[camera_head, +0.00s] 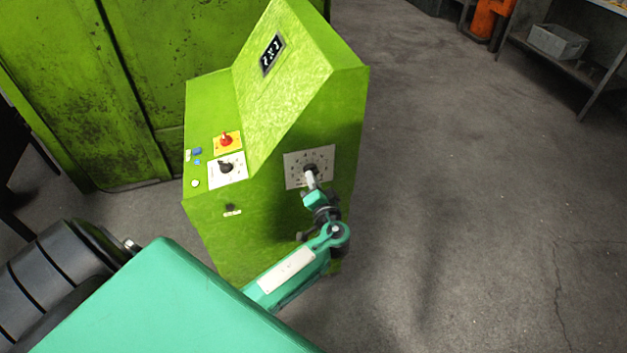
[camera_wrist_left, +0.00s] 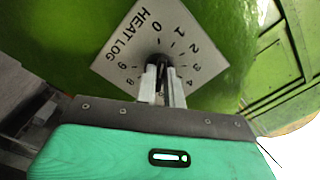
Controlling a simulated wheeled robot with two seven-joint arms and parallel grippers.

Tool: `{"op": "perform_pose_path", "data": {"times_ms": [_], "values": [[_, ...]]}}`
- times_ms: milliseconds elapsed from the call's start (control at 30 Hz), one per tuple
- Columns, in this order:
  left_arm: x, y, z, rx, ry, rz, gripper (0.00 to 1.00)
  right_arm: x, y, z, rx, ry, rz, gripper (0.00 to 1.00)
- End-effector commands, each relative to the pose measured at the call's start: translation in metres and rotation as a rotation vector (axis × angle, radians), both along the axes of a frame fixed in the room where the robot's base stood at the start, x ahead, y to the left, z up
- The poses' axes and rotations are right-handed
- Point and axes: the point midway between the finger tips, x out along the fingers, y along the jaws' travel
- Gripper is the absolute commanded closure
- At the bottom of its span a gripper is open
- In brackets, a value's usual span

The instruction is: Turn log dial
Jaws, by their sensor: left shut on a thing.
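The log dial has a black knob (camera_head: 310,169) on a white square plate (camera_head: 295,177) on the front of the green console. In the left wrist view the plate (camera_wrist_left: 124,45) reads "HEAT LOG", with numbers in a ring around the knob (camera_wrist_left: 161,62). My left gripper (camera_head: 310,178) is at the dial, and its fingers (camera_wrist_left: 161,85) are shut on the knob from either side. The fingers hide part of the knob and the lower part of the plate. My right gripper is in neither view.
The green console (camera_head: 270,230) also carries a red knob (camera_head: 226,140) on a yellow plate, a black dial (camera_head: 225,167) and small buttons. A green cabinet (camera_head: 150,70) stands behind. A shelf with a grey bin (camera_head: 558,42) is at the upper right. The floor at right is clear.

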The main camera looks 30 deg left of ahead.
Motion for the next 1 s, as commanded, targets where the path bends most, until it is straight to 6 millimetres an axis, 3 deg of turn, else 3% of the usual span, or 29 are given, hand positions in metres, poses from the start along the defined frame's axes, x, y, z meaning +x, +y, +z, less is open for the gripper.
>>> {"op": "perform_pose_path", "data": {"times_ms": [433,1000], "values": [[-0.001,0.000,0.003,0.268,0.318,0.000,1.00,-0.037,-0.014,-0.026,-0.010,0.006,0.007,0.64],[-0.001,0.000,0.003,0.513,0.605,-0.001,1.00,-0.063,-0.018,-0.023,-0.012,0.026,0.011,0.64]]}}
